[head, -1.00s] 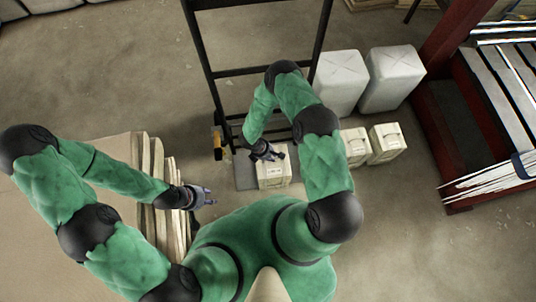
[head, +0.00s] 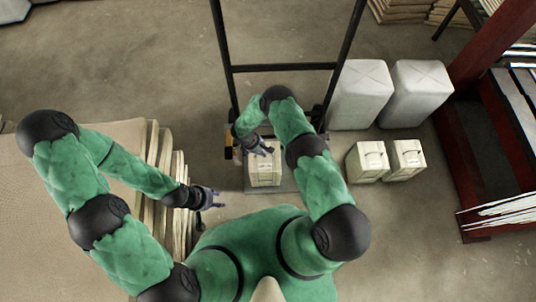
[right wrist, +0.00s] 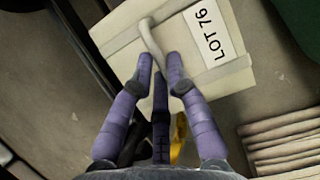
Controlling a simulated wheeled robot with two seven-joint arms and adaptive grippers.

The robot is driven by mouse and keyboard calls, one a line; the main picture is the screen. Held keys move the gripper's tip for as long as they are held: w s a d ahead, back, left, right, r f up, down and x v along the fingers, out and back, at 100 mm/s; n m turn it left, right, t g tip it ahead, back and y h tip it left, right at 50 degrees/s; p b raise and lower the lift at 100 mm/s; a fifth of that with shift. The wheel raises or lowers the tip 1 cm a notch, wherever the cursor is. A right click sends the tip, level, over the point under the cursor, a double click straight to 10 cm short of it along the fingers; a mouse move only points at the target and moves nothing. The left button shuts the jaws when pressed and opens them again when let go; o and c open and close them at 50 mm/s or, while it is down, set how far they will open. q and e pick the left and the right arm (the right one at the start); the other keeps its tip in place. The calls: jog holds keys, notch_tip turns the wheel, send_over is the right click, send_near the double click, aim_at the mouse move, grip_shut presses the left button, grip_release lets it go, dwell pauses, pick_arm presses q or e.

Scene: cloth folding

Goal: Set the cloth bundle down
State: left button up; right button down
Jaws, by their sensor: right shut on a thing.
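The cloth bundle (head: 264,172) is a cream block with straps and a handle. In the right wrist view the bundle (right wrist: 225,75) carries a "LOT 76" label. My right gripper (head: 262,149) is shut on the handle at its top; the fingers (right wrist: 160,72) meet around the grey strap handle. The bundle is over the grey platform (head: 288,186) of a black-framed cart; I cannot tell whether it touches it. My left gripper (head: 212,198) is empty, with its fingers apart, left of and below the bundle in the head view.
Two similar cream bundles (head: 366,162) (head: 406,160) stand on the floor to the right. Two large white sacks (head: 361,95) (head: 417,93) stand behind them. The cart's black upright frame (head: 285,67) rises behind. Stacked sheets (head: 165,170) are at left; a red rack (head: 485,130) is at right.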

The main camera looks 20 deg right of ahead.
jog(key=shift+w+a+f, duration=0.2)
jog(key=shift+w+f, duration=0.35)
jog(key=shift+w, duration=0.05)
jog(key=shift+w+a+f+b, duration=0.15)
jog(key=shift+w+f+b, duration=0.05)
jog(key=shift+f+b, duration=0.35)
notch_tip(320, 180, down, 2)
jog(key=shift+f+b, duration=0.2)
jog(key=shift+b, duration=0.4)
jog(key=c, duration=1.2)
grip_release()
jog(key=shift+s+f, duration=0.15)
